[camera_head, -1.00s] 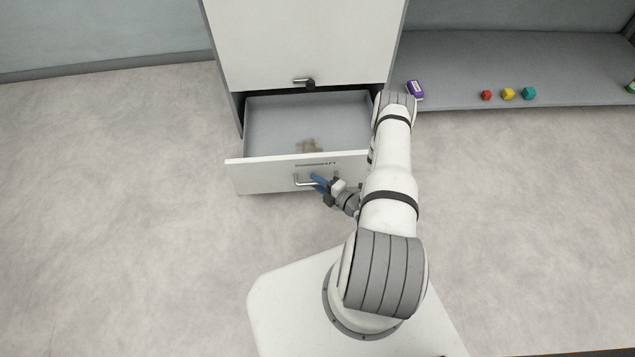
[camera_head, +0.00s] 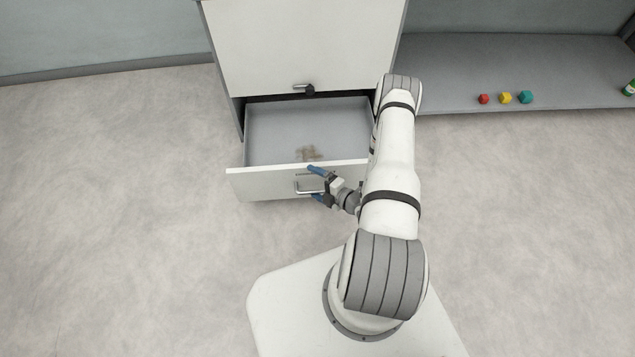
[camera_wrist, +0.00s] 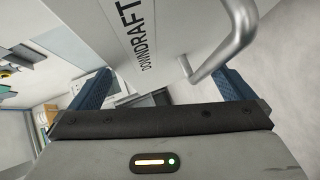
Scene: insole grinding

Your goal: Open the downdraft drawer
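The downdraft drawer (camera_head: 262,185) is pulled out from the lower part of the white cabinet (camera_head: 300,40), and its grey inside shows. A small brownish heap (camera_head: 308,153) lies on its floor. The drawer's metal bar handle (camera_head: 300,187) is on its front; the handle (camera_wrist: 228,45) and the DOWNDRAFT label also show in the wrist view. My gripper (camera_head: 315,183) is at the drawer front by the handle. Its blue fingers are spread wide in the wrist view (camera_wrist: 165,88), with nothing held between them. The handle passes near the right finger there; I cannot tell whether they touch.
A black-tipped handle (camera_head: 304,89) is on the cabinet door above the drawer. A grey shelf (camera_head: 500,70) at right holds red (camera_head: 484,99), yellow (camera_head: 505,98) and teal (camera_head: 526,97) blocks and a green item (camera_head: 629,88). The floor left of the drawer is clear.

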